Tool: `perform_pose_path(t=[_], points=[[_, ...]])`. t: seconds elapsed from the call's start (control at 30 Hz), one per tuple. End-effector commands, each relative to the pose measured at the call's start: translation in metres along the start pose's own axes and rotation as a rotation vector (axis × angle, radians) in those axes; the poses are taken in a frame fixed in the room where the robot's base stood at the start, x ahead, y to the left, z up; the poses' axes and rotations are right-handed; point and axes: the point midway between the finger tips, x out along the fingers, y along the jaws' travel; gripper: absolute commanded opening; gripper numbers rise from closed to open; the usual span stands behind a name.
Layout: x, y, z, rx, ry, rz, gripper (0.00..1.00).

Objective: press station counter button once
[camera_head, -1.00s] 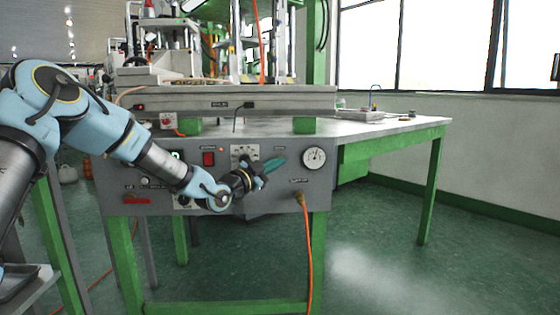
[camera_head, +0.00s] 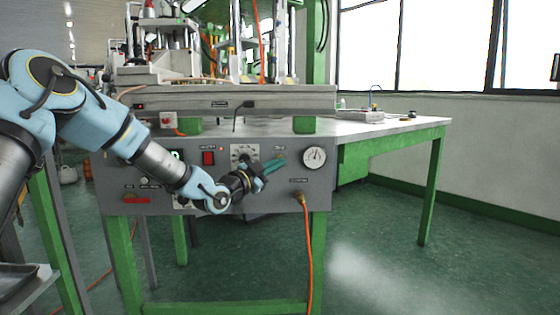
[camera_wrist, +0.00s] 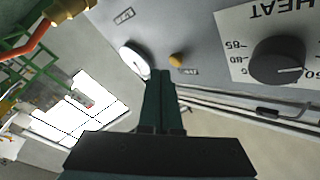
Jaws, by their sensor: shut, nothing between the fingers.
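The press station's grey front panel (camera_head: 290,202) carries several controls. In the wrist view a small yellow-orange button (camera_wrist: 176,60) sits between a round gauge (camera_wrist: 134,60) and the black heat knob (camera_wrist: 277,60). Its label is too small to read, so I cannot tell whether it is the counter button. My gripper (camera_head: 282,160) has teal fingers, shut and empty, in front of the panel between the dial and the gauge. In the wrist view the fingertips (camera_wrist: 160,74) appear just below and left of the yellow button, seemingly apart from it.
An orange hose (camera_head: 308,250) hangs from a brass fitting below the gauge (camera_head: 315,157). The press bed overhangs the panel. The floor to the right is open.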

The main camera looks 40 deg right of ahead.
Motion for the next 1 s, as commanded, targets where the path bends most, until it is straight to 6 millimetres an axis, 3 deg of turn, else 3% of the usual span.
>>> perform_pose_path(t=[0.27, 0.7, 1.0], points=[[-0.003, 0.003, -0.002, 0.0, 0.0, 0.002, 0.0], [-0.031, 0.023, -0.022, 0.001, -0.001, 0.002, 0.0], [-0.035, 0.025, -0.025, -0.001, -0.001, 0.0, 0.0]])
